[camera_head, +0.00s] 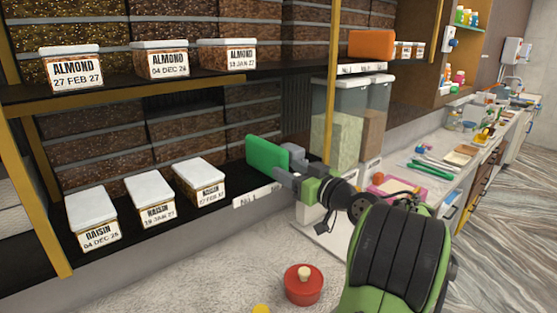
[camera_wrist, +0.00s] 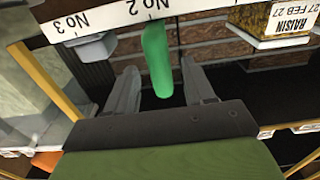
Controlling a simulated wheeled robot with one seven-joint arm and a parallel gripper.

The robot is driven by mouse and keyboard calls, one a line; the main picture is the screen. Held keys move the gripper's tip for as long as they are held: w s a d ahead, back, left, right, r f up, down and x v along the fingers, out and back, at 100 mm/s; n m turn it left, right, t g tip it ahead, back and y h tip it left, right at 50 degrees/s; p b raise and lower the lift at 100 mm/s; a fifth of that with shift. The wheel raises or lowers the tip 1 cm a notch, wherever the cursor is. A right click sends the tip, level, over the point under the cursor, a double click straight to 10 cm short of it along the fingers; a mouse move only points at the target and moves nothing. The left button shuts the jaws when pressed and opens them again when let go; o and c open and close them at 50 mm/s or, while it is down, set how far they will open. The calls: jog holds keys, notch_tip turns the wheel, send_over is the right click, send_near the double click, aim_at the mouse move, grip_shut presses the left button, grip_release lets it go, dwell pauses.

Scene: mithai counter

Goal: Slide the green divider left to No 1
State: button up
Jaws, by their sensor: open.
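The green divider (camera_head: 267,155) stands upright on the lower shelf, to the right of the raisin boxes. In the wrist view the green divider (camera_wrist: 157,60) is between my two fingers, by the No 2 mark on the label strip (camera_wrist: 105,17). My gripper (camera_wrist: 160,88) is open, with a gap showing on each side of the divider. In the head view my gripper (camera_head: 287,176) is at the divider's right side, and the divider hides part of it. The label strip (camera_head: 258,196) runs along the shelf's front edge; its No 1 end is left of the divider.
Several white-lidded raisin boxes (camera_head: 200,181) stand left of the divider; one raisin box (camera_wrist: 275,22) shows in the wrist view. Almond boxes (camera_head: 160,60) and an orange divider (camera_head: 371,44) are on the upper shelf. A shelf post (camera_head: 331,90) rises behind my gripper.

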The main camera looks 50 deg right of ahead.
aim_at(278, 165)
jog(key=w, duration=0.3)
jog(key=w+p, duration=0.1)
jog(key=w, duration=0.1)
jog(key=shift+d, duration=0.3)
jog(key=shift+c, duration=0.4)
grip_shut()
